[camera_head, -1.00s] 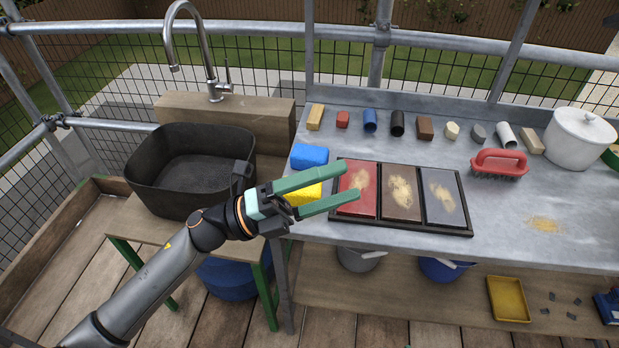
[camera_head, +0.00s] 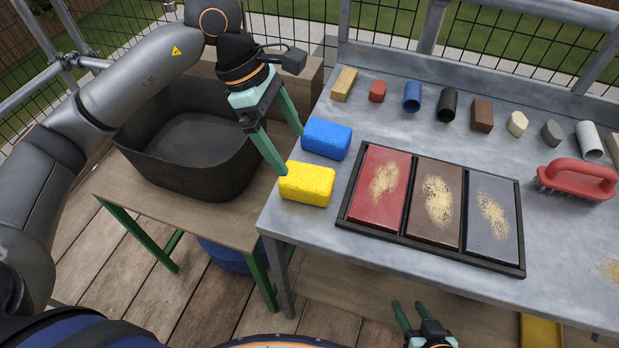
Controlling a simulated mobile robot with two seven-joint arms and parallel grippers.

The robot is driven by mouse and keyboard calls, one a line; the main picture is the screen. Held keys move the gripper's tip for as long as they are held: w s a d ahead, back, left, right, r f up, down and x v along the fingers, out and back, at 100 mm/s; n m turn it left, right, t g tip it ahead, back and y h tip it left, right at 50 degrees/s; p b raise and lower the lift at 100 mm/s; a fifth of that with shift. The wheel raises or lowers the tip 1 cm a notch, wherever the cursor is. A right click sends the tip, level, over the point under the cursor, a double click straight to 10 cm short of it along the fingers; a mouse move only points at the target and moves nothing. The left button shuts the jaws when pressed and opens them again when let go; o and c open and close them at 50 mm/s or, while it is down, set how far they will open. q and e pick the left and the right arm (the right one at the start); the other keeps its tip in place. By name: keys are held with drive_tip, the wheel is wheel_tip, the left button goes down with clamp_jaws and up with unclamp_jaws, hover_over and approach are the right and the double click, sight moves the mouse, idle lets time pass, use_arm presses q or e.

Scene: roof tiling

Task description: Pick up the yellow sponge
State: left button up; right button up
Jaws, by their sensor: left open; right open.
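The yellow sponge (camera_head: 308,184) lies on the grey metal table (camera_head: 320,226) near its left edge, just in front of a blue sponge (camera_head: 326,138). My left gripper (camera_head: 290,152) is open and empty, its green fingers pointing down and right. One fingertip shows close to the yellow sponge's back left corner, the other close to the blue sponge; I cannot tell whether they touch. My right gripper (camera_head: 408,314) is open and empty at the bottom of the view, in front of the table.
A black tray (camera_head: 434,255) with red, brown and grey tiles dusted with sand lies right of the yellow sponge. A red brush (camera_head: 577,180) and several small blocks and tubes stand farther back. A black basin (camera_head: 190,160) stands at left on a wooden bench.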

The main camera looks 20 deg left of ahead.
sight(304, 175)
use_arm(q)
drive_tip(key=x, duration=0.9)
drive_tip(key=shift+s+d+f, duration=0.1)
drive_tip(key=shift+s+f, duration=0.1)
drive_tip(key=shift+s, duration=0.05)
drive_tip(key=c, duration=1.2)
